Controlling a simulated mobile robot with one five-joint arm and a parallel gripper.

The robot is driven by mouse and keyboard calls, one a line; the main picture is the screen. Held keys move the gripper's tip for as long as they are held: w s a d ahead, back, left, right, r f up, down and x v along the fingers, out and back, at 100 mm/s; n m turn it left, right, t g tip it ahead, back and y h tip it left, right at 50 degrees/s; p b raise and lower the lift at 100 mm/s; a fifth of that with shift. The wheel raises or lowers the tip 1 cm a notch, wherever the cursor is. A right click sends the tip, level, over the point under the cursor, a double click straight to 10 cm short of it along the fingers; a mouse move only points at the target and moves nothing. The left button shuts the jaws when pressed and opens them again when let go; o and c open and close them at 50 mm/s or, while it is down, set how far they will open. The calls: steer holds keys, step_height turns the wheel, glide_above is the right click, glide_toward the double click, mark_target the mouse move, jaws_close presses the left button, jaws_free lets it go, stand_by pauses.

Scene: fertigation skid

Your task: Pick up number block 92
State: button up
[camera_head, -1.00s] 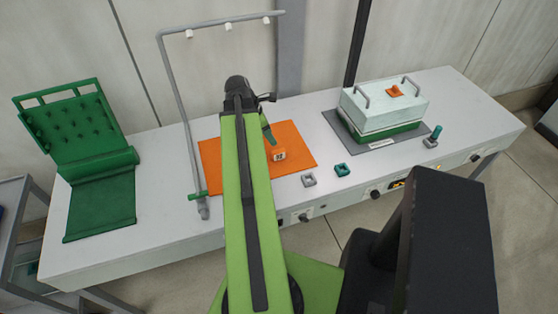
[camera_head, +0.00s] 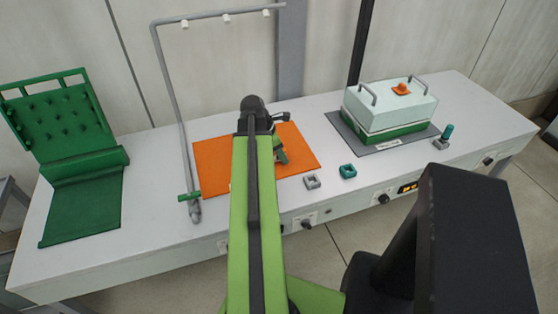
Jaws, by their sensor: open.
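The number block does not show clearly now; no number is readable, and my arm and gripper cover part of the orange mat (camera_head: 215,170). My gripper (camera_head: 281,152) is over the right half of the mat, at the far end of my green arm. Its green finger part points down toward the mat. The gripper is open, and I see nothing held in it. Its height above the mat and its distance from the block cannot be told.
A lidded box (camera_head: 390,108) stands farther right. A pipe arch (camera_head: 172,100) rises left of the mat; a green studded panel (camera_head: 62,118) is at far left.

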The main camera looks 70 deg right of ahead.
steer(key=shift+r, duration=0.1)
jaws_close()
stand_by(0.3)
